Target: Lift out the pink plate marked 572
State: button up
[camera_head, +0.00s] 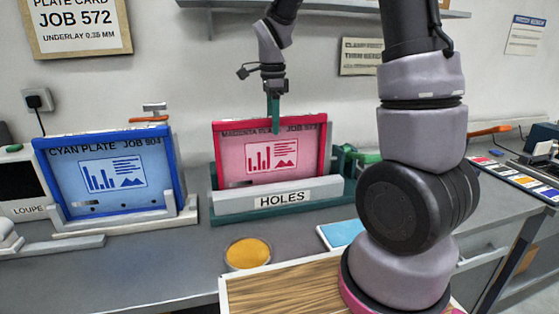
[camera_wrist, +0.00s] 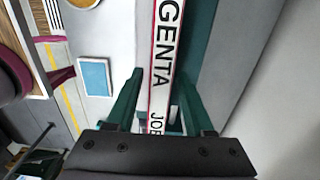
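The pink magenta plate (camera_head: 258,158) stands upright in a grey and teal rack labelled HOLES (camera_head: 278,197). Its header reads MAGENTA PLATE JOB 57-something; I cannot read the last digit surely. My gripper (camera_head: 273,128) points down at the plate's top edge, near its middle, and a teal finger overlaps the header. In the wrist view the plate's lettered top band (camera_wrist: 163,62) runs between the two teal fingers of my gripper (camera_wrist: 160,76). The fingers are apart, one on each side of the plate, with gaps showing. The plate's lower edge is hidden behind the rack's front.
A blue cyan plate (camera_head: 112,175) marked JOB 904 stands in another rack at left. A card (camera_head: 75,22) on the wall reads JOB 572. An orange-yellow round dish (camera_head: 248,253), a light-blue pad (camera_head: 341,233) and a wooden board (camera_head: 290,289) lie in front. A shelf hangs above.

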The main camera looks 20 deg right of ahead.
grip_shut()
jog(key=shift+r, duration=5.5)
